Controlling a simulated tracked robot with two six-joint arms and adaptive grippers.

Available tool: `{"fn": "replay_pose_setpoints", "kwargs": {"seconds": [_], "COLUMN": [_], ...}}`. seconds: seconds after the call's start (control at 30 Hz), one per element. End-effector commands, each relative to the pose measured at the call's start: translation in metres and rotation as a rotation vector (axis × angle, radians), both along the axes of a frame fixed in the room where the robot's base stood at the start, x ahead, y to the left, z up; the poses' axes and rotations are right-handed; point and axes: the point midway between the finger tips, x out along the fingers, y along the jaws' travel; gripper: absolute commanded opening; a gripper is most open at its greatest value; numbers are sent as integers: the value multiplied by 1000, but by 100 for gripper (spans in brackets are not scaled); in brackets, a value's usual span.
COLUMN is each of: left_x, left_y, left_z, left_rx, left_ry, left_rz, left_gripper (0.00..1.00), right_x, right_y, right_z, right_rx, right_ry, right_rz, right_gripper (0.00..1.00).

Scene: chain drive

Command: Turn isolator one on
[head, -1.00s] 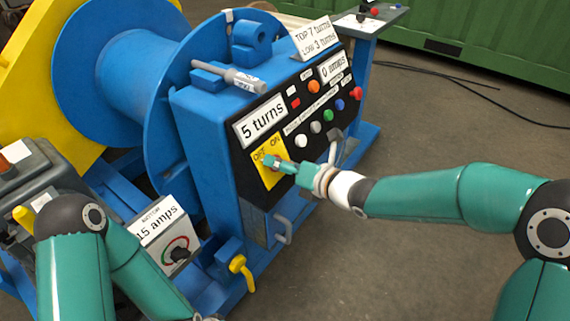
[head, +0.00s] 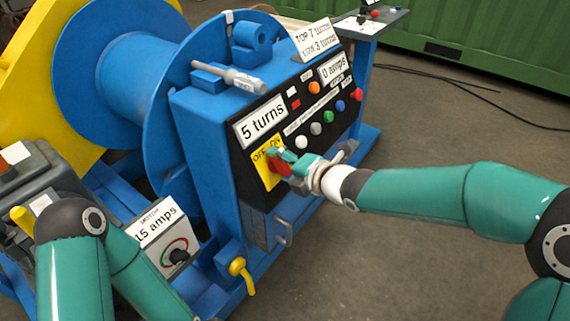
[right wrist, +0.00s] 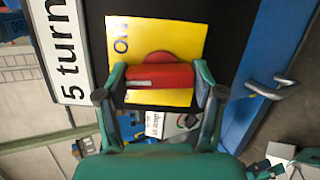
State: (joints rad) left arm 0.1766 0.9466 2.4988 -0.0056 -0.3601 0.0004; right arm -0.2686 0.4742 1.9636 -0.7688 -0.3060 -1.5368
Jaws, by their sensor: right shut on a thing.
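The isolator is a red rotary handle (head: 282,168) on a yellow plate (head: 266,175) marked OFF and ON, on the front of the black control panel. My right gripper (head: 284,161) is at the handle. In the right wrist view the red handle (right wrist: 160,76) lies level across the picture between the two fingertips of my right gripper (right wrist: 160,80), which close on its ends. The ON lettering (right wrist: 121,38) shows at the plate's upper left there; OFF is hidden in that view. My left gripper is out of view; only the left arm shows at the lower left.
Above the handle are a "5 turns" display (head: 260,124), a "0 amps" display (head: 338,67) and several coloured buttons. A grey bar handle (head: 284,232) and a yellow lever (head: 241,274) sit below. A motor box (head: 163,237) reads 15 amps. Floor right of the panel is open.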

Motion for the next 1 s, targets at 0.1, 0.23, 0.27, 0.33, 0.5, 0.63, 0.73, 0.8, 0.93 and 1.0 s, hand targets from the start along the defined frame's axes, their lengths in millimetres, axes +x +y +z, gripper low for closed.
{"fn": "replay_pose_setpoints", "kwargs": {"seconds": [0.1,0.23,0.27,0.33,0.5,0.63,0.73,0.8,0.93,1.0], "left_x": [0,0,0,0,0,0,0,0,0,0], "left_y": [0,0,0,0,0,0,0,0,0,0], "left_z": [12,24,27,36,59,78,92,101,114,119], "left_rx": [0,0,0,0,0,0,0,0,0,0], "left_ry": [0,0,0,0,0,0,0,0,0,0], "left_rz": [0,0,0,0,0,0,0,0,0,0], "left_gripper": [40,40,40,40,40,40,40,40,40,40], "right_x": [0,0,0,0,0,0,-1,-1,-1,-1], "right_y": [-1,-1,-1,-1,-1,-2,-2,-2,-2,-2], "right_z": [2,2,2,3,4,4,3,2,0,0], "right_rx": [55,120,134,170,253,314,356,382,423,440], "right_ry": [85,177,198,245,363,449,509,546,602,625], "right_rz": [-51,-107,-120,-150,-223,-276,-313,-336,-371,-385], "right_gripper": [33,33,33,33,33,33,33,33,33,33]}}
